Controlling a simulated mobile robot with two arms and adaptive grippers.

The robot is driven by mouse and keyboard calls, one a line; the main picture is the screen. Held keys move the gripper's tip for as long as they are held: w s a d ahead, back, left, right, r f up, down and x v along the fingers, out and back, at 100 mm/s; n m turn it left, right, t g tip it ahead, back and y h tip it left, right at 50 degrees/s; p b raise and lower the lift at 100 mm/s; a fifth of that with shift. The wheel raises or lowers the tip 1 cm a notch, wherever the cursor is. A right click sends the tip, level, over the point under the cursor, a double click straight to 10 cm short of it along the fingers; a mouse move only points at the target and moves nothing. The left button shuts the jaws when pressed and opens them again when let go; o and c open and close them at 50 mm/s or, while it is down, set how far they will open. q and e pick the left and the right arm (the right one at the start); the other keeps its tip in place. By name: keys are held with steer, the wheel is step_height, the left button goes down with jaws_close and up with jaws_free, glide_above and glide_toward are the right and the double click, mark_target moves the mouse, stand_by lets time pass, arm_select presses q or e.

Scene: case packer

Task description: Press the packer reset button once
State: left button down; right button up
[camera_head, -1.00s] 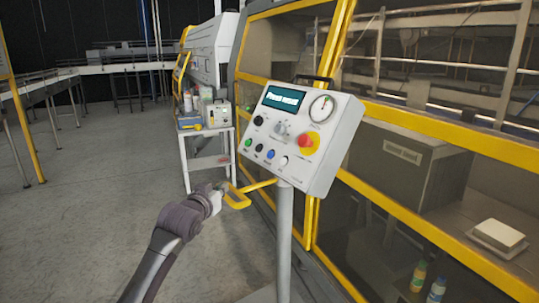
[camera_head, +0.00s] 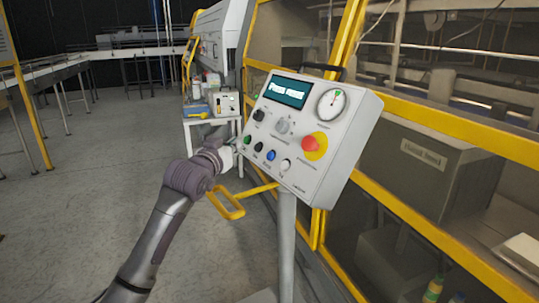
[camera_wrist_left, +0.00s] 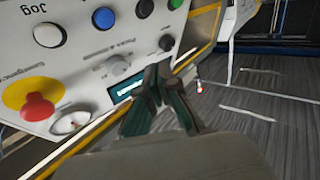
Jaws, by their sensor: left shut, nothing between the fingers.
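The white control panel (camera_head: 300,165) stands on a grey post and fills much of the wrist view. Its lower row holds a green button (camera_head: 247,139), a black button (camera_head: 258,147), a blue button (camera_head: 271,155) and a white button (camera_head: 285,165). The button labels are too small in the head view; I cannot read which says reset. The wrist view shows the blue button (camera_wrist_left: 103,18) and white button (camera_wrist_left: 48,34) upside down. My left gripper (camera_head: 232,148) is shut and empty at the panel's left edge, near the green button; its fingers (camera_wrist_left: 158,78) show in the wrist view.
A red emergency knob (camera_head: 314,143) on yellow, a dial (camera_head: 331,104), a selector knob (camera_head: 282,126) and a lit screen (camera_head: 287,91) share the panel. A yellow-framed machine guard (camera_head: 440,130) stands behind. A small table (camera_head: 203,123) with equipment is behind left. Floor at left is clear.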

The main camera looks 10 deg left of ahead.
mark_target(270, 156)
arm_select(q)
steer(key=w+d+f+b, duration=0.4)
steer(key=w+d, duration=0.1)
steer(key=w, duration=0.1)
steer(key=shift+d+f, duration=0.25)
steer(key=shift+f, duration=0.15)
arm_select(e)
steer(key=f, duration=0.2)
steer(key=w+f, duration=0.1)
steer(key=f, duration=0.1)
steer(key=shift+w, duration=0.15)
steer(key=shift+w, duration=0.25)
stand_by(0.4)
arm_select(q)
steer(key=shift+w, duration=0.1)
steer(key=shift+w+d+f, duration=0.2)
steer(key=shift+d, duration=0.05)
arm_select(e)
steer(key=shift+r, duration=0.1)
